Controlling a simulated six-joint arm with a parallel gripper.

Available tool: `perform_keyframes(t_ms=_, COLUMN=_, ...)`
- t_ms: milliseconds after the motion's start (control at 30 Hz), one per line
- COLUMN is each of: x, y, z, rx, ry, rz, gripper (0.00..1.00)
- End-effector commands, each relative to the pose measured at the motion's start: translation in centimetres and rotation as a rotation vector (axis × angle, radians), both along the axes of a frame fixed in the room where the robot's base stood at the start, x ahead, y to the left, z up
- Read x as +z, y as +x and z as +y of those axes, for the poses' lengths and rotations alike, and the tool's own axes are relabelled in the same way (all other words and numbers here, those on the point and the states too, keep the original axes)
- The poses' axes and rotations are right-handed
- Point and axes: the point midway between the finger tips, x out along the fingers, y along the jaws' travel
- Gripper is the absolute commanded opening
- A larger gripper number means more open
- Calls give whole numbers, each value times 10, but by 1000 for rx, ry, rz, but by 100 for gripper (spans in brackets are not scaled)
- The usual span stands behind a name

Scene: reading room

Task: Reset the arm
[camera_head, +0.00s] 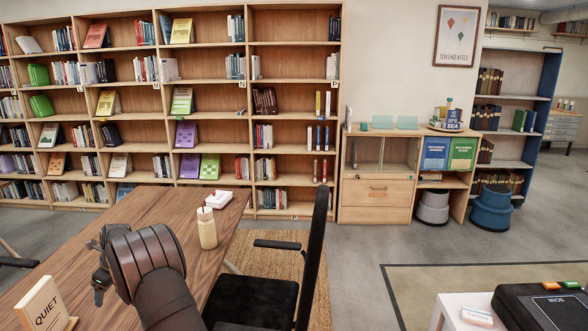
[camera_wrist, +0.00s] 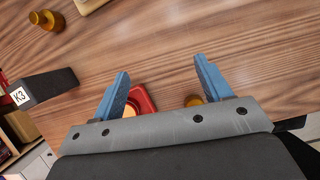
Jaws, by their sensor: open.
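My gripper (camera_wrist: 161,66) shows in the wrist view with its two blue fingers spread apart over the wooden table (camera_wrist: 190,30). Nothing is held between the fingertips. In the head view my dark arm reaches in from the bottom over the table (camera_head: 150,208) at the left, and the fingers are mostly hidden behind the wrist. A red item (camera_wrist: 147,100) with a pale round part lies partly hidden behind the left finger in the wrist view. A small amber item (camera_wrist: 193,101) shows beside the right finger.
A tan bottle (camera_head: 207,230) and a white-and-red box (camera_head: 217,199) stand on the table. A QUIET sign (camera_head: 42,305) is at its near left. A black chair (camera_head: 262,294) stands at its right side. The wrist view shows a dark K3 block (camera_wrist: 45,88) and an amber object (camera_wrist: 47,20).

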Motion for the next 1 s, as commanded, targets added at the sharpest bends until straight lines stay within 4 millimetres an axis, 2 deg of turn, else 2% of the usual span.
perform_keyframes(t_ms=33, x=-6, y=-4, z=9, rx=4, ry=-1, rz=1, gripper=71)
perform_keyframes(t_ms=200, x=-18, y=-11, z=28, rx=2, ry=0, rz=0, gripper=71)
perform_keyframes(t_ms=400, x=-24, y=-15, z=38, rx=1, ry=0, rz=1, gripper=71)
perform_keyframes(t_ms=800, x=-24, y=-15, z=38, rx=0, ry=0, rz=1, gripper=71)
perform_keyframes(t_ms=1000, x=-13, y=-8, z=22, rx=-2, ry=1, rz=0, gripper=71)
